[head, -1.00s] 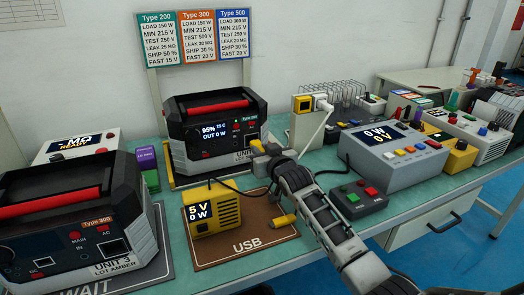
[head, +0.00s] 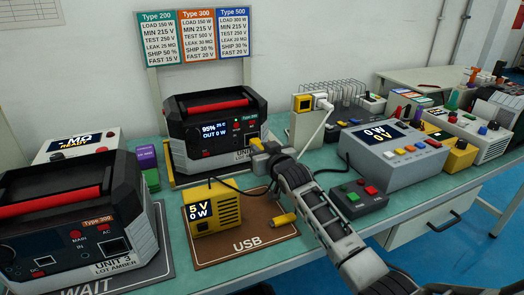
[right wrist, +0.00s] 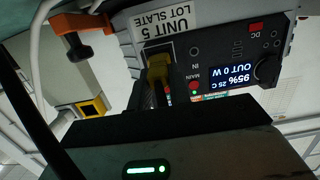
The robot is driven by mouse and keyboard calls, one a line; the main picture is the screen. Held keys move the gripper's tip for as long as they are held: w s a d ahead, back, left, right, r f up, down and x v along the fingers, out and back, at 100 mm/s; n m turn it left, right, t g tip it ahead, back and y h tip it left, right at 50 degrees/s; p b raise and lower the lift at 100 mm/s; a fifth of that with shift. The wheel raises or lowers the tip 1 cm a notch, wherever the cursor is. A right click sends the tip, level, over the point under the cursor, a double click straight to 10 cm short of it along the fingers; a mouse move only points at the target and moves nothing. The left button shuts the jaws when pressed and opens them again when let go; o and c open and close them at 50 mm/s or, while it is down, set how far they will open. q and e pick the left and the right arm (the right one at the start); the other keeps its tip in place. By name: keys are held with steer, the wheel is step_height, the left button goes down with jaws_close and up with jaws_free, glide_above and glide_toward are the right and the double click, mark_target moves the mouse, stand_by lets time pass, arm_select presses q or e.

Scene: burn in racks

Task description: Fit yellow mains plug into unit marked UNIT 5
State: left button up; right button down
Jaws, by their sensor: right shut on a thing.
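UNIT 5 (head: 208,148) is the black and grey power unit with a red handle at the back of the bench. Its screen reads 95%, 25 C, OUT 0 W. In the right wrist view its label UNIT 5, LOT SLATE (right wrist: 172,28) appears upside down. My right gripper (head: 259,148) is at the right end of its front panel, shut on the yellow mains plug (right wrist: 158,68). The plug's front overlaps the square socket opening in the right wrist view. How deep it sits is hidden. My left gripper is not in view.
UNIT 3 (head: 125,208) stands at front left. A yellow 5 V box (head: 214,212) sits on the brown USB mat (head: 248,244), with a loose yellow connector (head: 284,220). A grey meter box (head: 394,152) and a button box (head: 358,199) stand right of my arm.

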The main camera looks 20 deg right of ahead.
steer(key=shift+w+b, duration=0.95)
steer(key=shift+w, duration=0.4)
steer(key=c, duration=1.2)
jaws_free()
